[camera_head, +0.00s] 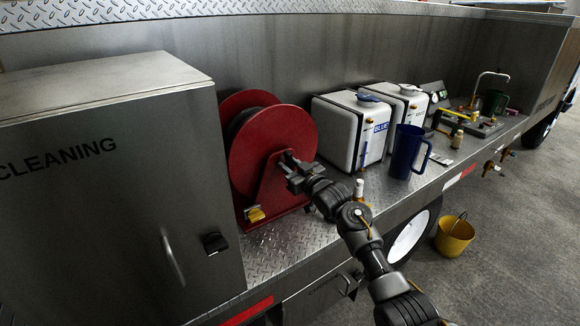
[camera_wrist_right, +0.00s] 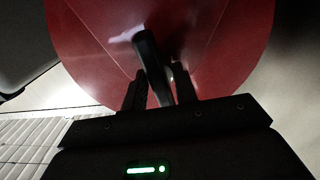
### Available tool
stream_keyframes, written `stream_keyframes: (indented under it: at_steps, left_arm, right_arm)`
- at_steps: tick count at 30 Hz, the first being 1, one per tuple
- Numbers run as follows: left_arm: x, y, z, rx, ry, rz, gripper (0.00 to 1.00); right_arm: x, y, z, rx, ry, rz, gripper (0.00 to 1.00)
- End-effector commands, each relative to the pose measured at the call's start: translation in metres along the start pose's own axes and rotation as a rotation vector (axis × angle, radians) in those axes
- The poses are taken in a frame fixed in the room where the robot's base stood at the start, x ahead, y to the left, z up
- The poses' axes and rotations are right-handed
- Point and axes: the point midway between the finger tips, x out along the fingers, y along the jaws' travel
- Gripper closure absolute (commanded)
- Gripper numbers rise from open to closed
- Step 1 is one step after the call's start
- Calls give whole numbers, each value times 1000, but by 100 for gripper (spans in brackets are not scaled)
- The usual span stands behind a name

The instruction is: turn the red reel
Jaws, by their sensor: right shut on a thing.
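The red reel (camera_head: 258,137) stands upright on the truck's metal deck, with two round red discs and a red stand. My right gripper (camera_head: 288,165) is at the near disc's face, right of its middle. In the right wrist view the gripper (camera_wrist_right: 160,92) is shut on a dark crank handle (camera_wrist_right: 149,58) that stands out from the red disc (camera_wrist_right: 215,40). The handle's far end against the disc is partly in shadow. My left gripper does not show in either view.
A grey cabinet marked CLEANING (camera_head: 110,190) stands close left of the reel. White containers (camera_head: 337,128) and a blue jug (camera_head: 405,152) stand to the right on the deck. A yellow bucket (camera_head: 454,238) is on the ground.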

Motion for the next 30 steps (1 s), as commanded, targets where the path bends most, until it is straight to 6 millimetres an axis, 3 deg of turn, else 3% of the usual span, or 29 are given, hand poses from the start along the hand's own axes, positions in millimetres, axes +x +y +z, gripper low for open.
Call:
stream_keyframes:
  at_steps: [2,3,4,17,30]
  left_arm:
    - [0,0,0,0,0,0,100]
    - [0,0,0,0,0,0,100]
    - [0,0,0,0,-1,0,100]
    - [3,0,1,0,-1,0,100]
    - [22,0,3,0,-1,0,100]
  right_arm:
    - [0,-1,2,0,-3,-2,100]
    - [0,-1,2,-1,-3,-2,68]
    - [0,-1,2,-1,-3,-2,64]
    - [-9,1,2,-1,0,1,63]
    - [-82,-1,3,-3,-1,-1,63]
